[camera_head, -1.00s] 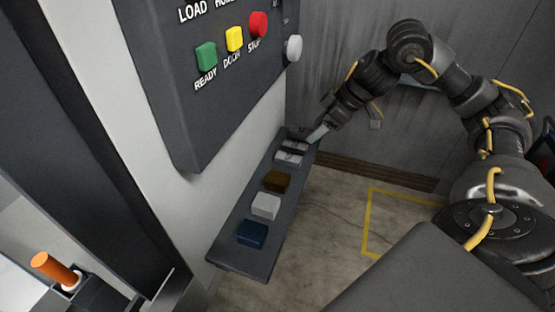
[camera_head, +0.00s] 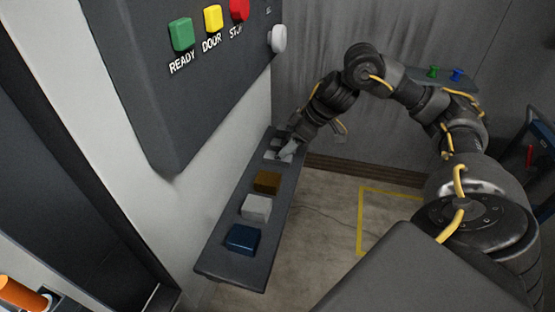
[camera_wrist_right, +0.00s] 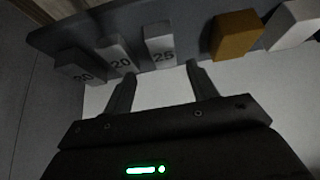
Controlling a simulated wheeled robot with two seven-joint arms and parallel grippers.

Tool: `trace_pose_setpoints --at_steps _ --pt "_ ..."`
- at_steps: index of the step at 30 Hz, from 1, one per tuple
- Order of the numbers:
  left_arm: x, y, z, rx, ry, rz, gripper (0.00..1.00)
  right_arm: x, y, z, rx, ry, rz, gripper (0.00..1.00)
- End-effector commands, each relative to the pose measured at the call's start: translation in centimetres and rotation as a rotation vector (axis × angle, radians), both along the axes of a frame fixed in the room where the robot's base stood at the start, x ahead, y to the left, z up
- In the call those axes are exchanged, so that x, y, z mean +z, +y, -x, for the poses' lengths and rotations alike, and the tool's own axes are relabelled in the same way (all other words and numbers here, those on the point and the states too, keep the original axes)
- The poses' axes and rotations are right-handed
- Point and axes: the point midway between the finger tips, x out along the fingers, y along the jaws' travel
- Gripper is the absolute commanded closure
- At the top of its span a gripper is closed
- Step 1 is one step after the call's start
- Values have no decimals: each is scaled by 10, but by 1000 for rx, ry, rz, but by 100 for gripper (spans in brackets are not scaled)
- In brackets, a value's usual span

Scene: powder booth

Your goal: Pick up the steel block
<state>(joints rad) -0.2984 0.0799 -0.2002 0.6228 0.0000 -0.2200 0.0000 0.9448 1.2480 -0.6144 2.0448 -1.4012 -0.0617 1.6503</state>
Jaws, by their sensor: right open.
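A narrow dark shelf (camera_head: 222,257) carries a row of blocks: a blue block (camera_head: 242,240), a pale grey block (camera_head: 256,208), a brown-gold block (camera_head: 267,182) and small grey numbered blocks at the far end. No block is labelled steel. In the head view my right gripper (camera_head: 287,152) partly hides these blocks.
A dark panel with green (camera_head: 181,35), yellow (camera_head: 213,18) and red buttons and a white knob (camera_head: 278,39) hangs above the shelf. The booth wall is behind. An orange cylinder (camera_head: 20,292) is at lower left.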

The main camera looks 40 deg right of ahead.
Motion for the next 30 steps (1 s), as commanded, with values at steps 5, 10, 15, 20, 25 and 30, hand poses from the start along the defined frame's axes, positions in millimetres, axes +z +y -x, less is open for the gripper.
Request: trace_pose_setpoints --at_steps 5,10,15,20,25,30 --pt "1 0 1 0 1 0 64 -5 2 -1 1 2 0 42" --pt "6 0 3 0 4 -1 64 -27 12 -7 1 4 -1 42" --pt "6 0 3 0 5 -1 64 -44 18 -16 0 2 -1 42" --pt "6 0 3 0 5 -1 64 -47 19 -17 0 1 1 42" --pt "6 0 3 0 5 -1 64 -46 18 -17 0 0 0 48" --pt "6 0 3 0 5 -1 64 -46 18 -17 0 0 0 71"
